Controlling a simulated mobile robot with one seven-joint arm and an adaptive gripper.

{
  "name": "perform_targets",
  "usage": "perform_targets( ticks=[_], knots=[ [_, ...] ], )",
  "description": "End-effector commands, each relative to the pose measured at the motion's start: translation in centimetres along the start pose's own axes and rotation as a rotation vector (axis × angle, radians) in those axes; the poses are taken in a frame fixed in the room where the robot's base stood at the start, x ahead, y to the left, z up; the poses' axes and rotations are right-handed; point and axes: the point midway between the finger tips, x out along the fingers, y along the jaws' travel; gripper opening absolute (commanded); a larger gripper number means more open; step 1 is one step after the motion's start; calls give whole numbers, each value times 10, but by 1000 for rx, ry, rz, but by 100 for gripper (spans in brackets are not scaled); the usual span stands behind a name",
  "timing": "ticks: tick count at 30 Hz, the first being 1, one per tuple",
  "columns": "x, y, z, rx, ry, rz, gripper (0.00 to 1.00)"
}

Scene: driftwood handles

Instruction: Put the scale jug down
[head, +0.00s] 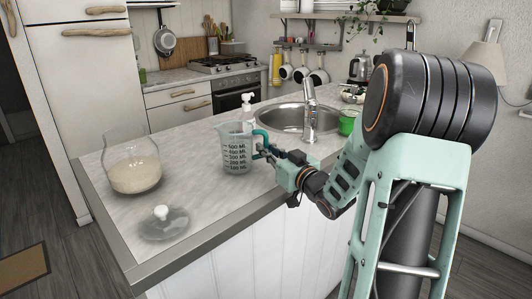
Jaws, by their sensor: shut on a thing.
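The scale jug (235,152) is a clear measuring jug with dark volume markings and a teal handle. It is upright over the marble counter (205,205), between the glass jar and the sink. My gripper (264,148) comes in from the right and is shut on the jug's handle. The fingertips are small and partly hidden at the handle. I cannot tell whether the jug's base touches the counter or hangs just above it.
A glass jar (133,172) with pale contents stands on the left, and a glass lid (163,222) lies near the front edge. A soap bottle (247,107) stands behind the jug. The sink (285,117), faucet (310,110) and green cup (347,122) are at right.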

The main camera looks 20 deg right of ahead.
Motion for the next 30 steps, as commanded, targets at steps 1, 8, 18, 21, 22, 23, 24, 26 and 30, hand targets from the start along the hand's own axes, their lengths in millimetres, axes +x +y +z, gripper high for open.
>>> perform_targets(
  ticks=[1, 8, 18, 21, 22, 23, 24, 26, 30],
  knots=[
    [0, 0, 3, 1, 3, 0, 0],
    [0, 0, 2, -1, 3, -1, 0],
    [0, 0, 6, 0, 2, -1, 27],
    [0, 0, 6, 0, 2, -1, 27],
    [0, 0, 6, -1, 2, -1, 27],
    [0, 0, 6, -1, 2, -1, 27],
    [0, 0, 6, -1, 2, -1, 27],
    [0, 0, 5, -1, 2, -1, 27],
    [-6, 0, 2, -1, 1, 1, 27]
  ],
)
